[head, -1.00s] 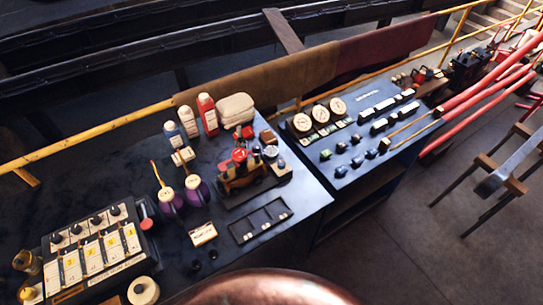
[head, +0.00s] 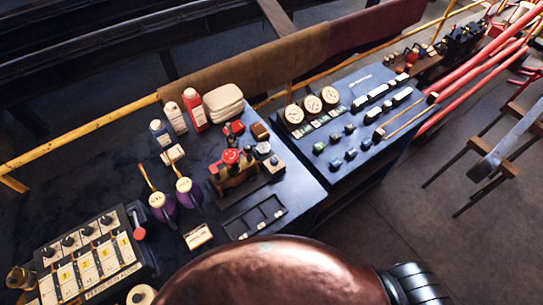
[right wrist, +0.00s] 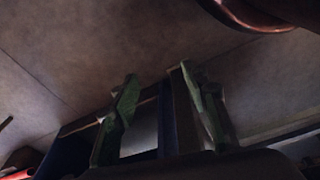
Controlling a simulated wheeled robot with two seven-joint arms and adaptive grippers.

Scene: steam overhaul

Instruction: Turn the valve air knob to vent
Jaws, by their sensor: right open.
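A control panel (head: 92,262) with a row of black knobs (head: 87,231) and white and yellow label cards lies at the left of the dark bench. A second dark panel with small dark knobs (head: 335,148) below three round gauges (head: 312,104) stands to the right. The labels are too small to read, so I cannot tell which knob is the valve air knob. My right gripper (right wrist: 160,75) shows in the right wrist view with its two greenish fingers apart and nothing between them. Its fingertips do not show in the head view. My left gripper is not in view.
Two purple-bodied oil cans (head: 187,194), a red bottle (head: 194,110) and folded cloths (head: 223,102) stand nearby. A yellow rail (head: 85,129) runs behind.

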